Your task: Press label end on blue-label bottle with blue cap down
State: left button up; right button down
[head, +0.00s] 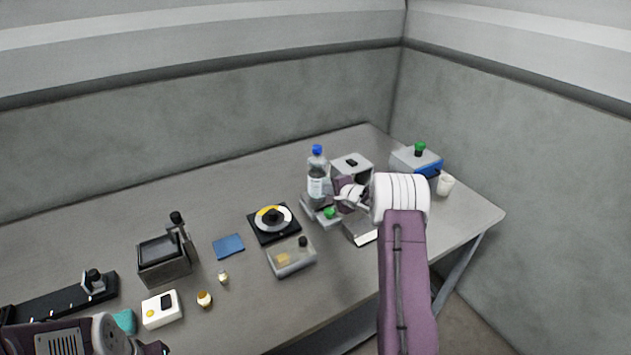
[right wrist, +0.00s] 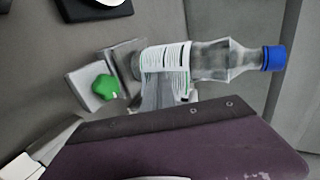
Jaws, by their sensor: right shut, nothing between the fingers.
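The clear bottle (head: 316,186) with a blue cap (head: 317,149) and a white label stands upright on a small grey device with a green knob (head: 329,213). In the right wrist view the bottle (right wrist: 212,60) appears sideways, its blue cap (right wrist: 273,58) at the right and its printed label (right wrist: 165,58) at the left. My right gripper (head: 338,186) is shut and empty beside the bottle's right side, at label height. Whether it touches the label cannot be told; the label's end is not clear. My left gripper is at the bottom left edge, mostly cut off.
A grey box (head: 352,164) stands just behind the right gripper. A grey-blue box with a green knob (head: 419,148) and a white cup (head: 445,185) are farther right. A black reel stand (head: 274,221) and a clear box (head: 292,260) lie left of and in front of the bottle.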

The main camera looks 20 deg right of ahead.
pick_arm(q)
jog(key=shift+r+p, duration=2.45)
dwell(5.5)
